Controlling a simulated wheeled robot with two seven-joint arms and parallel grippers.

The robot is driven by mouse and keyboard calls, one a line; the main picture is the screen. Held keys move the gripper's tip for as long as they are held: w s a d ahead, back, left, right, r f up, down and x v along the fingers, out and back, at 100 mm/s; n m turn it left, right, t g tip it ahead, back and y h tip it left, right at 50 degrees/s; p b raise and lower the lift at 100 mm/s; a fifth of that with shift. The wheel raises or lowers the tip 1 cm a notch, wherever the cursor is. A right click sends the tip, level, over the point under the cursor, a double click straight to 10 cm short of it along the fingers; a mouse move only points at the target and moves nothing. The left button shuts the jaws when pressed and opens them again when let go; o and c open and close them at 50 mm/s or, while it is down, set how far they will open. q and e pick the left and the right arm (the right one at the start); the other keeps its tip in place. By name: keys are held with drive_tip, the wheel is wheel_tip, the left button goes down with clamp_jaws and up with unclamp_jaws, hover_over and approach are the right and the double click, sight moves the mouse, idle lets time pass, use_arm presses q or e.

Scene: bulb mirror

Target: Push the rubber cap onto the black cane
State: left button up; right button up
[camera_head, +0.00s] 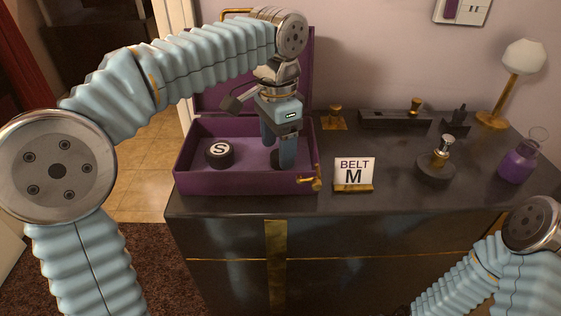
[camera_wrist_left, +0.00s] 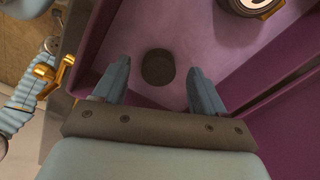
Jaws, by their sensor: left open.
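My left gripper (camera_head: 278,153) points down into the open purple box (camera_head: 245,184) on the dark dresser. Its blue fingers are open and apart. In the left wrist view a plain dark round cap (camera_wrist_left: 158,67) lies on the box floor between the fingertips, with clear space on both sides. In the head view this cap is partly hidden by the fingers. A second black cap marked S (camera_head: 219,152) sits to the left in the box and shows cut off in the wrist view (camera_wrist_left: 252,5). I cannot clearly make out a black cane. My right gripper is out of view.
The dresser's front middle is clear.

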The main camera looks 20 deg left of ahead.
use_arm(q)
drive_tip(key=shift+f, duration=0.9)
drive_tip(key=c, duration=1.1)
drive_tip(key=shift+o, duration=0.2)
drive_tip(key=shift+r, duration=0.15)
